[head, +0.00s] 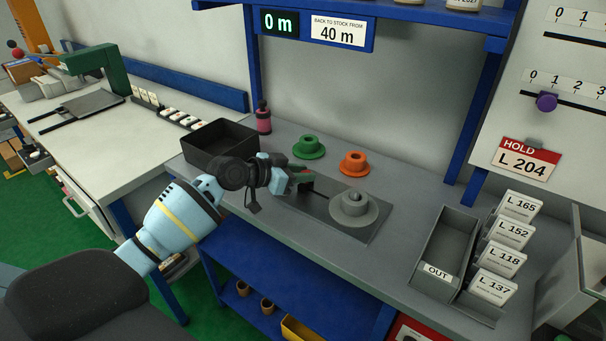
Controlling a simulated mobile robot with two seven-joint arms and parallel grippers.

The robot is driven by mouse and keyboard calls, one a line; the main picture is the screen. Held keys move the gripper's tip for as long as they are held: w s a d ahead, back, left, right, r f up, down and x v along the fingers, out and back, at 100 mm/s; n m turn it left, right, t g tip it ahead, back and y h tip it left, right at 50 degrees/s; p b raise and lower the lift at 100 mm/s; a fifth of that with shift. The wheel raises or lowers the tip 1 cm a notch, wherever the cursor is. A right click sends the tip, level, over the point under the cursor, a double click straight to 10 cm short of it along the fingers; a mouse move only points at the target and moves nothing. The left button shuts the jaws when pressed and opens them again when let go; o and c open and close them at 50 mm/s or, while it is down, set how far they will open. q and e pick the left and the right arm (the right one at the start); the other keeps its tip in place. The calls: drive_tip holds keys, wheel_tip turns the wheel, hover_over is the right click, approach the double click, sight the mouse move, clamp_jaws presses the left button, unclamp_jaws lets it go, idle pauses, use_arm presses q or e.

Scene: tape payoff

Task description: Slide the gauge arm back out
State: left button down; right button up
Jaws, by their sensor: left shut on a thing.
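My left arm reaches in from the left, and its gripper (299,179) is at the left part of a dark flat base plate (372,232) on the grey bench. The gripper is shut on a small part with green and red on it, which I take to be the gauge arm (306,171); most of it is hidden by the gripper. A grey round hub (354,208) with a stepped centre stands on the right part of the plate, a little apart from the gripper. A dark slot runs between them. My right gripper is not in view.
A green flanged hub (308,148) and an orange one (353,163) stand behind the plate. A black bin (220,143) is at the left, and a pink bottle (263,118) behind. A grey OUT tray (443,252) and labelled cards (502,258) stand right.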

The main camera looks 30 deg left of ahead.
use_arm(q)
drive_tip(key=shift+a, duration=0.25)
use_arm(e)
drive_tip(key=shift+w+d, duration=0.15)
use_arm(q)
drive_tip(key=c, duration=1.1)
unclamp_jaws()
drive_tip(key=shift+a, duration=0.1)
drive_tip(key=shift+c, duration=0.2)
drive_tip(key=shift+s+a+r, duration=0.15)
drive_tip(key=shift+s, duration=0.25)
drive_tip(key=v, duration=0.6)
drive_tip(key=shift+s+a+r, duration=0.15)
drive_tip(key=shift+s+r, duration=0.05)
drive_tip(key=shift+s, duration=0.15)
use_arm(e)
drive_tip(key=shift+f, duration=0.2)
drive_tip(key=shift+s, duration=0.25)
